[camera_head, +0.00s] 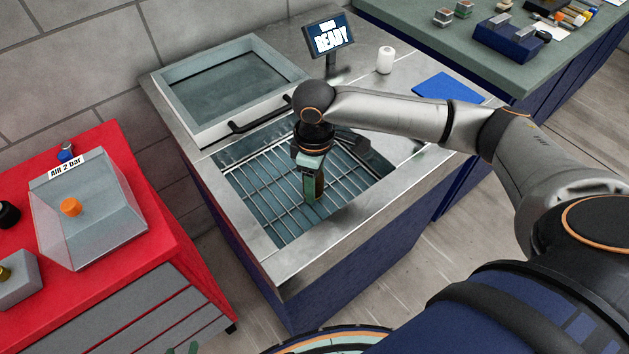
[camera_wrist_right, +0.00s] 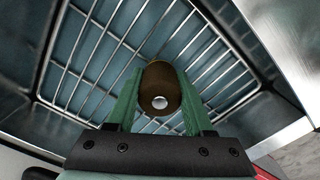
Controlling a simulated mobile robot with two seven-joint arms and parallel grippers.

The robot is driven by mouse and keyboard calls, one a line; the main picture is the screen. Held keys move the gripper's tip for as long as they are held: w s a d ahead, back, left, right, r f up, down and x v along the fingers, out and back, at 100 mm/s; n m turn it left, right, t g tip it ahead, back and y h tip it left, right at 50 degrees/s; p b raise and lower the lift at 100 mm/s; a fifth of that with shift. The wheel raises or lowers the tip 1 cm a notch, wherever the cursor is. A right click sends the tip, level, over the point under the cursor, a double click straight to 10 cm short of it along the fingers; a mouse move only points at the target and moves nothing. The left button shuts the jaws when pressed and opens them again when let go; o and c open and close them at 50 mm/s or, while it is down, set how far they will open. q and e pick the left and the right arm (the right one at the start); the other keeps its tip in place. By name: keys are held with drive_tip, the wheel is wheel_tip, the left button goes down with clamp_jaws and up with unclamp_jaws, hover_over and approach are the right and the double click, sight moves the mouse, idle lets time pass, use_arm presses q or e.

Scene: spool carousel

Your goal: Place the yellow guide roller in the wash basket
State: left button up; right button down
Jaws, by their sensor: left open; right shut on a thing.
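The wash basket (camera_head: 270,205) is a wire grid sunk in the open steel basin; its wires also show in the right wrist view (camera_wrist_right: 95,60). My right gripper (camera_head: 313,188) points down into the basin, its green fingers shut on the guide roller (camera_wrist_right: 160,85). The roller looks dark brownish yellow in the shade, a short cylinder with a pale round end. In the head view it is mostly hidden by the fingers. I cannot tell whether it touches the wires. The green tips of my left gripper (camera_head: 183,349) just show at the bottom edge, open.
The washer's raised lid (camera_head: 225,80) with its black handle stands behind the basin. A READY screen (camera_head: 331,35), a white bottle (camera_head: 385,60) and a blue mat (camera_head: 447,87) are on the steel top. A red cabinet (camera_head: 90,135) with a clear cover stands left.

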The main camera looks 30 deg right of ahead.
drive_tip(key=shift+c, duration=1.4)
unclamp_jaws()
drive_tip(key=shift+f, duration=0.1)
wheel_tip(320, 180, up, 12)
drive_tip(key=shift+r+p, duration=0.15)
drive_tip(key=shift+p, duration=0.5)
